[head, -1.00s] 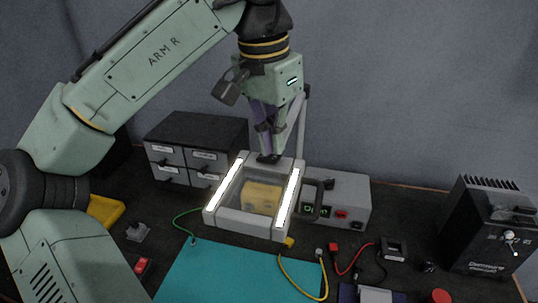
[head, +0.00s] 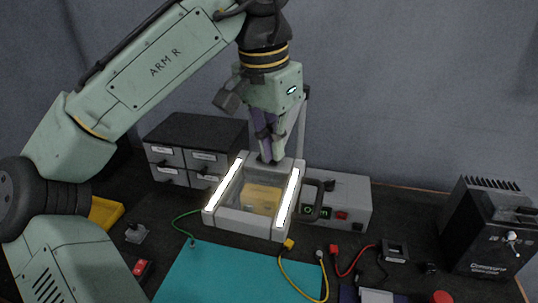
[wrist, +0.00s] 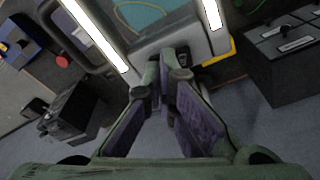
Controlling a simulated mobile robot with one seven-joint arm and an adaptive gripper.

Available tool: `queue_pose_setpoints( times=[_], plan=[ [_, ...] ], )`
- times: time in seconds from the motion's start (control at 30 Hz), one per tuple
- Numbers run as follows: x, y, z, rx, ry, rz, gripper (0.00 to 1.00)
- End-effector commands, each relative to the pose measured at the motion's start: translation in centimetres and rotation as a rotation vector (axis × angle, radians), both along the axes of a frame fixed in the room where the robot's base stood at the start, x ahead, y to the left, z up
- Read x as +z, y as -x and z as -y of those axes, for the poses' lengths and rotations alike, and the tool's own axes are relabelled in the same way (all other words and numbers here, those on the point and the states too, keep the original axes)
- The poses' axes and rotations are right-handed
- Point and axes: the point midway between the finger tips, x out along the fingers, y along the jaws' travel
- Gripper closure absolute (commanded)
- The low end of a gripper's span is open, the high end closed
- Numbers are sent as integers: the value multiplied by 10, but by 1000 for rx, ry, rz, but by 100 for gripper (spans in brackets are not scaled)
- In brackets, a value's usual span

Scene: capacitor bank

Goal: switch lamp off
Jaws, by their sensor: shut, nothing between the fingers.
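The lamp (head: 284,229) is a pale grey frame with two bright tubes along its sides and a clear window, and both tubes are lit. It also shows in the wrist view (wrist: 150,47), with a small dark switch (wrist: 184,57) on its near edge. My gripper (head: 270,160) points down at the back edge of the lamp frame. Its fingertips are together and empty in the wrist view (wrist: 165,72), just beside the switch. I cannot tell whether they touch it. In the head view the fingers hide the switch area.
A yellow block (head: 262,198) shows through the lamp's window. A grey box with buttons (head: 346,190) stands right of the lamp, and a drawer cabinet (head: 190,138) stands behind left. A teal mat (head: 225,275) lies in front. A black power unit (head: 490,235) is far right.

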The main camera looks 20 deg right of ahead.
Motion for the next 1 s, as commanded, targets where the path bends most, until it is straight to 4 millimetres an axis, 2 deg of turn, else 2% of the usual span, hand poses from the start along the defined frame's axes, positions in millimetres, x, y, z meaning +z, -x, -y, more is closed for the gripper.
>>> queue_pose_setpoints(
  times=[0.17,1.0],
  plan=[
    [3,0,0,-1,-3,-3,100],
    [66,0,0,1,-2,0,100]
  ],
)
